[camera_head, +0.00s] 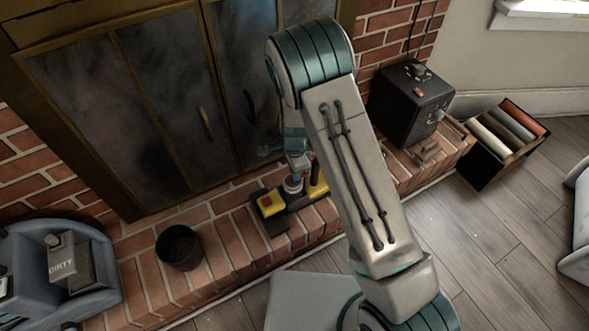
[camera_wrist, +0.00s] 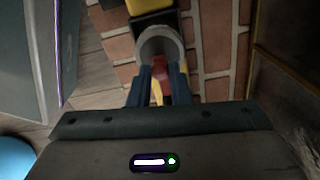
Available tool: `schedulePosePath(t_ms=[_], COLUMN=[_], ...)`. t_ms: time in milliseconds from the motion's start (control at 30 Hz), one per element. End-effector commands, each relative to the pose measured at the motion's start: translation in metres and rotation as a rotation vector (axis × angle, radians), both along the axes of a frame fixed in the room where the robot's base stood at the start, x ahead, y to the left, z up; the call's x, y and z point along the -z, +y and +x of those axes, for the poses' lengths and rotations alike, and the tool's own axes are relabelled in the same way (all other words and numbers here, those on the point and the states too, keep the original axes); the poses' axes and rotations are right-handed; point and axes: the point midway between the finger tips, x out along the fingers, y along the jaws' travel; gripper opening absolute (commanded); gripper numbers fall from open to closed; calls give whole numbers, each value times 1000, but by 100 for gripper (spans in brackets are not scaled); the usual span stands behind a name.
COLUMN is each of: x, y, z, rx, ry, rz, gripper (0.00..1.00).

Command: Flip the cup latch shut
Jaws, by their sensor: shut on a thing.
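A yellow and black tool (camera_head: 270,203) with a red patch on top lies on the brick hearth, just beyond my forearm. A grey round cup (camera_head: 293,185) sits in its middle, and in the wrist view the cup (camera_wrist: 160,37) shows as an open-looking ring. My gripper (camera_wrist: 161,72) is at the near side of the cup. Its two blue fingers are shut on a small red piece (camera_wrist: 158,66), which looks like the cup latch. The latch's lower part is hidden between the fingers. In the head view my arm hides the fingertips.
A black box with knobs (camera_head: 410,100) stands at right, beside a crate of rolls (camera_head: 503,143). Dark fireplace doors (camera_head: 165,100) rise behind.

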Motion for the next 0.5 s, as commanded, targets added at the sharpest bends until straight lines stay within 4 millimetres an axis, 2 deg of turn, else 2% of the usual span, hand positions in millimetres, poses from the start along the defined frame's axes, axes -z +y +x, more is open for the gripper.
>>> schedulePosePath(t_ms=[367,400,467,500], x=[-1,-1,0,0], y=[0,0,0,0], z=[1,1,1,1], rx=[4,4,4,4], ry=[-3,-3,-3,-2], rz=[0,0,0,1], gripper=[0,26,39,39])
